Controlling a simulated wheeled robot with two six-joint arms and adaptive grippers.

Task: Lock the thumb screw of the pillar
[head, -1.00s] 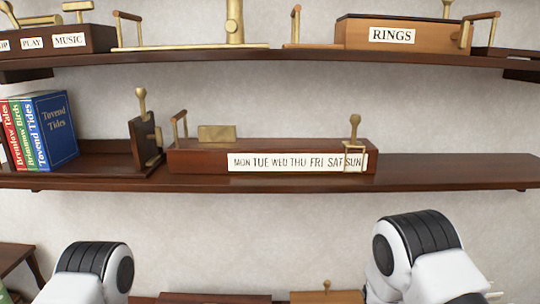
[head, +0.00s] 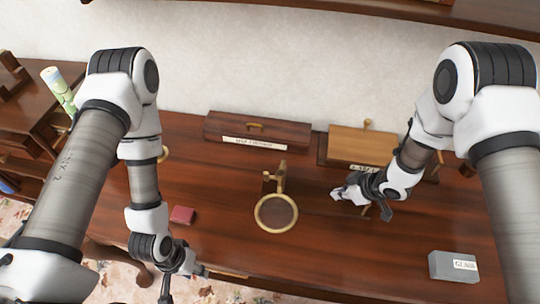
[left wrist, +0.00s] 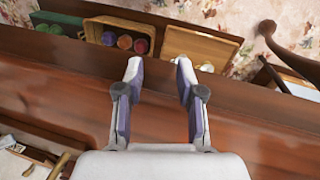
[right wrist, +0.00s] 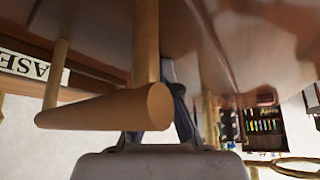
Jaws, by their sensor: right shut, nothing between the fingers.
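The brass pillar (head: 282,176) stands upright on the desk in the middle of the head view, behind a round brass ring (head: 276,212). A small knob at its left side may be the thumb screw, but it is too small to be sure. My right gripper (head: 345,192) is shut and empty, to the right of the pillar and apart from it. In the right wrist view a wooden bar handle (right wrist: 105,108) partly hides its fingers. My left gripper (left wrist: 158,65) is open and empty over the desk's front edge, left of and nearer than the pillar.
A long dark box (head: 257,132) and a lighter wooden box (head: 360,146) stand at the desk's back. A small red block (head: 182,215) lies left of the ring, and a grey labelled box (head: 453,266) stands at the right. Desk around the ring is clear.

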